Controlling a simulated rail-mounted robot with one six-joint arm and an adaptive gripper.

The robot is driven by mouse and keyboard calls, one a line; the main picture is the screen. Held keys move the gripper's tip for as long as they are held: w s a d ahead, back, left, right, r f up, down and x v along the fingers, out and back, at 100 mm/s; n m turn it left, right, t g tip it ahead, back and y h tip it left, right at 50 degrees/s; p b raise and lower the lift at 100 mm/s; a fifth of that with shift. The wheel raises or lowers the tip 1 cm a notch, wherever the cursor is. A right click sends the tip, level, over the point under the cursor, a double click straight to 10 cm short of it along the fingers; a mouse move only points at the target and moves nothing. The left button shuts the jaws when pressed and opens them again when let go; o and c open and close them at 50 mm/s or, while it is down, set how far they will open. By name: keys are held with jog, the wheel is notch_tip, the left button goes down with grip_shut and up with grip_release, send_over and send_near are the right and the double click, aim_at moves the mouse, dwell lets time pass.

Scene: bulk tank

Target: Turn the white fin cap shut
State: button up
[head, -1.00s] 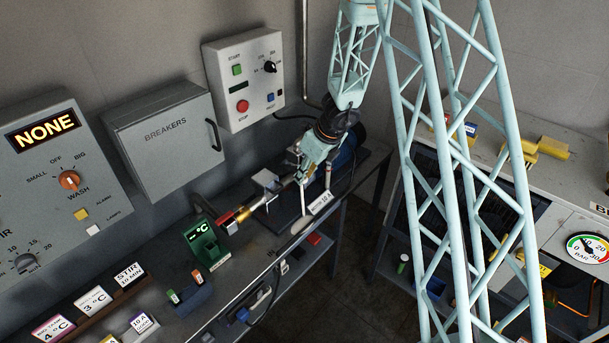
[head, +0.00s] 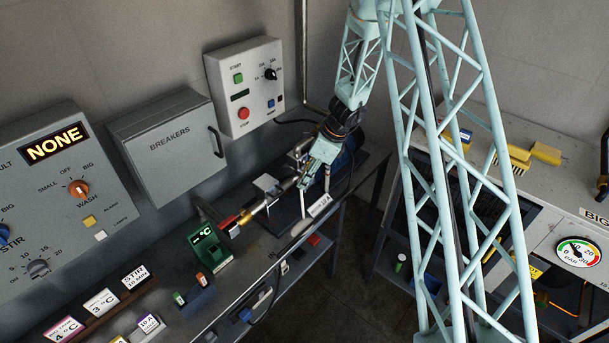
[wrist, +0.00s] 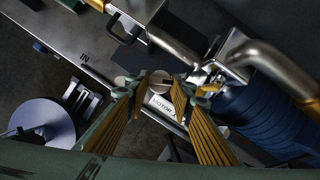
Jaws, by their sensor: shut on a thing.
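My gripper (wrist: 162,82) reaches down over the bench in the wrist view, its two ribbed fingers closed in on a small pale round piece, the white fin cap (wrist: 156,86). Its fins are too small to make out. A white label reading MOTOR (wrist: 163,106) lies just below it. In the head view my gripper (head: 303,180) is at the pipework at the bench's far end, and its fingers hide the cap there.
A blue motor (wrist: 250,118) and a bent metal pipe (wrist: 262,55) stand close on the right in the wrist view. A green temperature display (head: 208,248) and a brass-and-red fitting (head: 240,220) are on the bench. A grey breaker box (head: 172,145) hangs on the wall behind.

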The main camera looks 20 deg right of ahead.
jog(key=n+p, duration=0.1)
jog(key=n+g, duration=0.1)
jog(key=n, duration=0.1)
jog(key=shift+w+d+n+y+p, duration=0.1)
jog(key=shift+w+n+y+p, duration=0.1)
jog(key=shift+n+y+p, duration=0.15)
jog(key=n+g, duration=0.1)
jog(key=n, duration=0.1)
jog(key=shift+w+n, duration=0.1)
jog(key=shift+n, duration=0.25)
jog(key=n+g, duration=0.1)
jog(key=n, duration=0.2)
jog(key=n+g, duration=0.1)
jog(key=n, duration=0.2)
jog(key=shift+w+g+b, duration=0.2)
jog(key=shift+g+b, duration=0.1)
jog(key=shift+g, duration=0.1)
jog(key=o, duration=0.9)
jog(key=shift+c, duration=0.2)
jog(key=a+v, duration=0.1)
jog(key=v, duration=1)
jog(key=shift+d+r, duration=0.15)
jog(key=shift+r, duration=0.4)
